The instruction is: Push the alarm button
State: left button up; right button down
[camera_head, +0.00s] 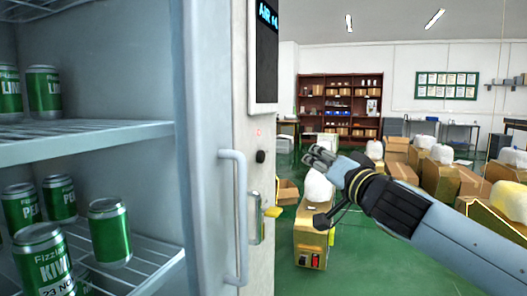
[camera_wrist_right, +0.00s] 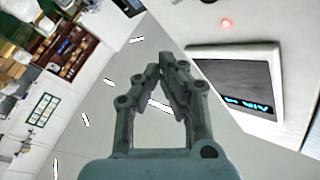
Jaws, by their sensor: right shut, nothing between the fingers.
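A small glowing red light (camera_head: 259,132) sits on the pale side panel, below the dark display. A round black knob (camera_head: 261,156) is just under it. I cannot tell for sure which of these is the alarm button. The red light also shows in the right wrist view (camera_wrist_right: 226,22), at the upper right, beside the display (camera_wrist_right: 240,85). My right gripper (camera_head: 318,153) is shut and empty, to the right of the panel and apart from it in the picture. Its fingers meet in the right wrist view (camera_wrist_right: 174,62), with nothing between them. My left gripper is not in view.
An open cabinet with wire shelves (camera_head: 85,135) and green cans (camera_head: 108,230) fills the left. Its vertical handle (camera_head: 238,215) stands out near the panel.

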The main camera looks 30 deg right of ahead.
aim_at(261, 157)
jog(key=w+a+p, duration=0.4)
jog(key=w+a, duration=0.1)
jog(key=shift+w, duration=0.25)
dwell(0.8)
jog(key=shift+w+a, duration=0.1)
dwell(0.5)
jog(key=shift+w+a+r, duration=0.1)
jog(key=shift+w+a, duration=0.1)
jog(key=shift+w+a, duration=0.25)
jog(key=shift+w, duration=0.05)
dwell(0.8)
jog(key=shift+s+d, duration=0.55)
jog(key=shift+s, duration=0.1)
